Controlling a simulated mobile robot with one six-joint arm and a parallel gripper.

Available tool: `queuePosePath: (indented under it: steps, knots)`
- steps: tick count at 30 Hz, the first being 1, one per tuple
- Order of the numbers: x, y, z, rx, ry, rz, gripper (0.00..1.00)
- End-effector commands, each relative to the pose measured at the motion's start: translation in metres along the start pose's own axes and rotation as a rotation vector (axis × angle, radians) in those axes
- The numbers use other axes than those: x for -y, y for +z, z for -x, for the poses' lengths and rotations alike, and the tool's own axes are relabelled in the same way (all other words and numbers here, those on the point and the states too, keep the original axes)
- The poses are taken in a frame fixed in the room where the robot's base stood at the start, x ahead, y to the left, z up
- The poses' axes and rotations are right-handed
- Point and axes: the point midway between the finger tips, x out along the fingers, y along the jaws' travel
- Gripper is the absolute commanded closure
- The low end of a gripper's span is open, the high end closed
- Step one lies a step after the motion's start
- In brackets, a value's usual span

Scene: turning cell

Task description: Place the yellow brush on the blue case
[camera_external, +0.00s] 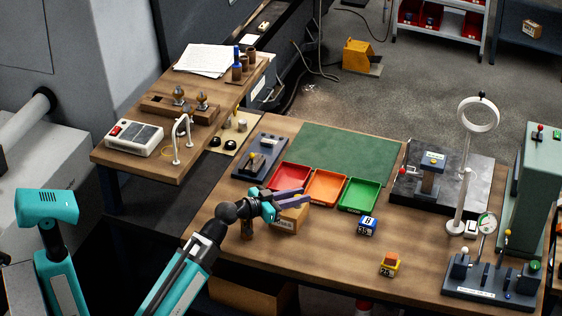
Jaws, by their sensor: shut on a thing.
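My gripper (300,198) has purple fingers and is left of the blue case, close over or in front of a cardboard box (286,220). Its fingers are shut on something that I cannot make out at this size. I cannot clearly pick out the yellow brush; it may be hidden at the fingers. A yellow case (390,265) with an orange top stands nearer the front.
Red (290,177), orange (326,186) and green (359,195) trays stand in a row behind my gripper. A ring stand (463,180) and a gauge fixture (490,280) stand at the right. Bare table lies around the two small cases.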

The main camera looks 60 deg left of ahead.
Motion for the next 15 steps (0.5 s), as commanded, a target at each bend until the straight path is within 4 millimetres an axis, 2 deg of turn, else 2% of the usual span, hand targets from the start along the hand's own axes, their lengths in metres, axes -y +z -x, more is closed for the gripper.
queuePosePath:
  steps: [2, 15]
  knots:
    - [-0.004, -0.004, -0.002, 0.001, -0.005, 0.002, 1.0]
    - [-0.024, 0.003, -0.02, 0.002, -0.019, 0.004, 1.0]
